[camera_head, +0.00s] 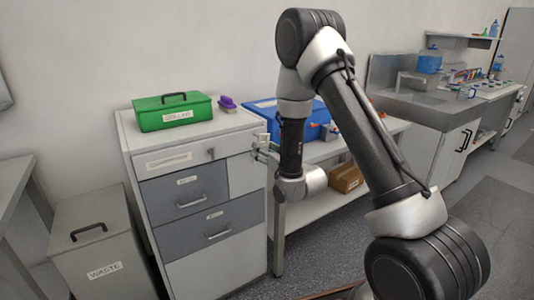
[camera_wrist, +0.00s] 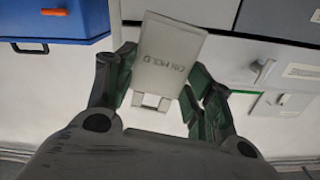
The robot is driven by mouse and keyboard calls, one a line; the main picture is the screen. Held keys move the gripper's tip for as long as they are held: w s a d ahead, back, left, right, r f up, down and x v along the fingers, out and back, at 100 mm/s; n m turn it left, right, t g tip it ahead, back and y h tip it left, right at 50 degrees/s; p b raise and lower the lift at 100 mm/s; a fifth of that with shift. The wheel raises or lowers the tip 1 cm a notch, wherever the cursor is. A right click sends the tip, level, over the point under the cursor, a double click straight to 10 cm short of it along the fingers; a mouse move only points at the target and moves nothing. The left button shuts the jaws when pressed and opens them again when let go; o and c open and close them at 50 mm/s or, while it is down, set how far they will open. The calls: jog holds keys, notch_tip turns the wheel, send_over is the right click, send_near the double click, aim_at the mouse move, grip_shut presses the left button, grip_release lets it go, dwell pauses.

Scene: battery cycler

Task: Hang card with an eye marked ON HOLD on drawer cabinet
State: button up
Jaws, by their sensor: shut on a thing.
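The card marked ON HOLD (camera_wrist: 168,50) is pale grey and shows in the wrist view with its lettering tilted. Its eye, a pale loop with a rectangular opening (camera_wrist: 152,101), is at the card's lower end in that view. My gripper (camera_wrist: 160,72) is shut on the card, with a dark green finger at each side. In the head view my gripper (camera_head: 264,148) is at the right edge of the drawer cabinet (camera_head: 215,262), near its top. The card cannot be made out there. A small peg-like fitting (camera_head: 211,153) stands on the cabinet's top front; it also shows in the wrist view (camera_wrist: 262,72).
A green box (camera_head: 172,112) and a purple object (camera_head: 228,103) stand on the cabinet. A blue box (camera_head: 262,108) is on the bench behind my arm. A waste bin (camera_head: 95,250) stands left of the cabinet. Grey floor (camera_head: 330,228) lies open to the right.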

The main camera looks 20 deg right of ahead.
jog(key=shift+f+x, duration=0.2)
jog(key=shift+x, duration=0.75)
jog(key=shift+f+x, duration=0.25)
jog(key=shift+x, duration=0.65)
jog(key=shift+f+x, duration=0.2)
jog(key=shift+x, duration=0.75)
jog(key=o, duration=0.8)
jog(key=shift+o, duration=0.2)
